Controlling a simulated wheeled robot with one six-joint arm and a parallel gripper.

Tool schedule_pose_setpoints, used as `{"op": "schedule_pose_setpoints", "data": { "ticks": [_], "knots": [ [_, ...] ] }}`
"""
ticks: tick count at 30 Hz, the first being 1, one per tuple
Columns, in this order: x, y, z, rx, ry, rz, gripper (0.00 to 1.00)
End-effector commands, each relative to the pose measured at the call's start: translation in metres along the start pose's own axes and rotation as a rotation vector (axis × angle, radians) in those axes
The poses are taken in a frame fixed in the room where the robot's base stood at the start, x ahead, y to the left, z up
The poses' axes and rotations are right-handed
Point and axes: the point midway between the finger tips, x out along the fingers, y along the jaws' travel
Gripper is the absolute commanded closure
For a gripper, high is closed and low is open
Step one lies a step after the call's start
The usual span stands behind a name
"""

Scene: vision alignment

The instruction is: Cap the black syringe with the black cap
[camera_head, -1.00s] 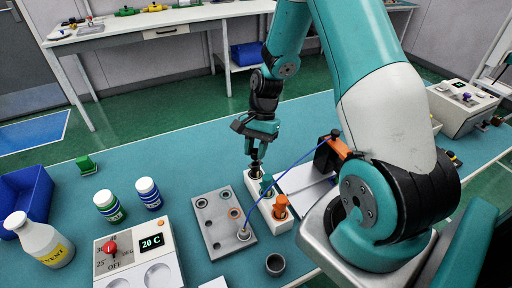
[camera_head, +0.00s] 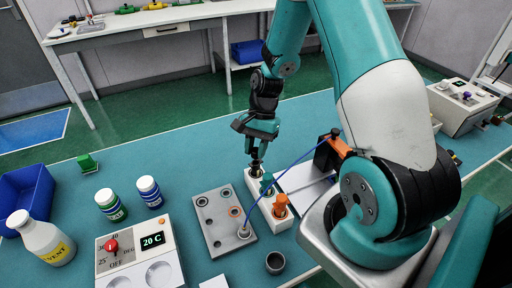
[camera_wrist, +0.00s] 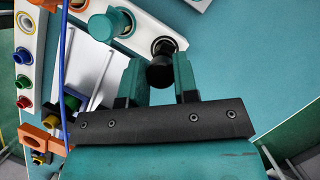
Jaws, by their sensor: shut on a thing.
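My gripper (camera_head: 257,155) points down over the far end of a white block (camera_head: 292,222). It is shut on a small black piece (camera_wrist: 159,73) with a rounded top, which shows between the fingers in the wrist view. I cannot tell whether it is the black cap or the end of the black syringe. A teal-green piece (camera_wrist: 104,27) and an orange piece (camera_head: 276,201) stand farther along the block.
A grey plate (camera_head: 222,239) with ringed holes lies left of the block. A blue cable (camera_head: 300,159) arcs close by my gripper. The table beyond the block is clear.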

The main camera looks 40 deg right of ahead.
Motion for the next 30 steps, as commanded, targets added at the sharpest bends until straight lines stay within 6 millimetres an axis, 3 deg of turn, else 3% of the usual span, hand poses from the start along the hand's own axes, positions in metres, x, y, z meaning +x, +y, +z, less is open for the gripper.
{"op": "schedule_pose_setpoints", "data": {
  "ticks": [30],
  "knots": [
    [0.013,0.000,-0.005,0.000,0.000,0.000,0.94]
  ]
}}
